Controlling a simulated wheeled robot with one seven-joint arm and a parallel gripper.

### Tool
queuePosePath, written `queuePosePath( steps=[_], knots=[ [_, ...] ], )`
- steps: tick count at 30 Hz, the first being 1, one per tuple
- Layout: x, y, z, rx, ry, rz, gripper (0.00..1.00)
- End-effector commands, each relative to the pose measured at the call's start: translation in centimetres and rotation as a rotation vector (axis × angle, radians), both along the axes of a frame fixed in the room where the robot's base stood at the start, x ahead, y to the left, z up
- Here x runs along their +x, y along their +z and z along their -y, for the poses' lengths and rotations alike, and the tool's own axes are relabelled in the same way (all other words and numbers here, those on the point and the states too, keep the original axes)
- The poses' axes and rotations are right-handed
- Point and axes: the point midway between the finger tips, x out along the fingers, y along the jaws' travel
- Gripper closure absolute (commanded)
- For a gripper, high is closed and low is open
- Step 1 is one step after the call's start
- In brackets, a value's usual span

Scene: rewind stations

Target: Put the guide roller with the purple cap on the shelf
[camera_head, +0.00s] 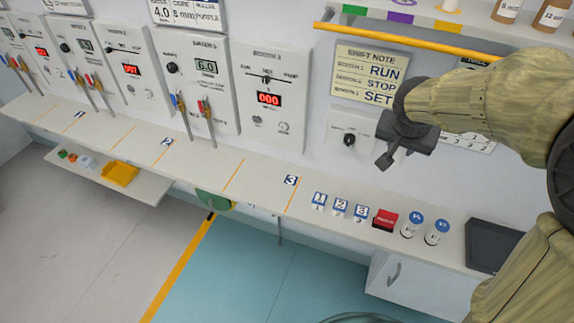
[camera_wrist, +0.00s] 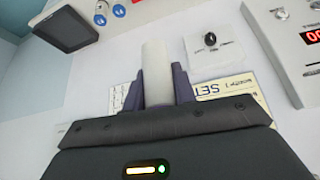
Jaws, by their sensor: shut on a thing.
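My gripper (camera_head: 385,160) is shut in front of the wall, below the shelf (camera_head: 424,21) at the top right of the head view. In the wrist view my gripper (camera_wrist: 157,92) has its dark fingers on both sides of a pale cylindrical roller (camera_wrist: 153,62) and is shut on it. No purple cap shows on the held roller; its gripped end is hidden. In the head view the roller cannot be made out. The shelf has green, purple (camera_head: 400,17) and yellow labels, and a pale piece (camera_head: 451,5) stands behind the yellow one.
A yellow rail (camera_head: 400,35) runs along the shelf front. Brown bottles (camera_head: 551,14) stand at its right. A shift note (camera_head: 368,75) and a knob panel (camera_head: 349,138) are on the wall.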

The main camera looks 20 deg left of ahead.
Motion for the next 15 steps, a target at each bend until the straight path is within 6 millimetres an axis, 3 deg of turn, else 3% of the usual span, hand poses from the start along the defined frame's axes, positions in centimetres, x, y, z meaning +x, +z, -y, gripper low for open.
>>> queuePosePath(
  steps=[1, 6, 15],
  knots=[
    [0.2, -2.3, 0.6, -0.003, 0.006, -0.011, 1.00],
    [1.1, -8.5, 1.9, -0.004, 0.036, -0.011, 1.00],
    [1.6, -16.9, 3.4, -0.005, 0.084, -0.008, 1.00]
  ],
)
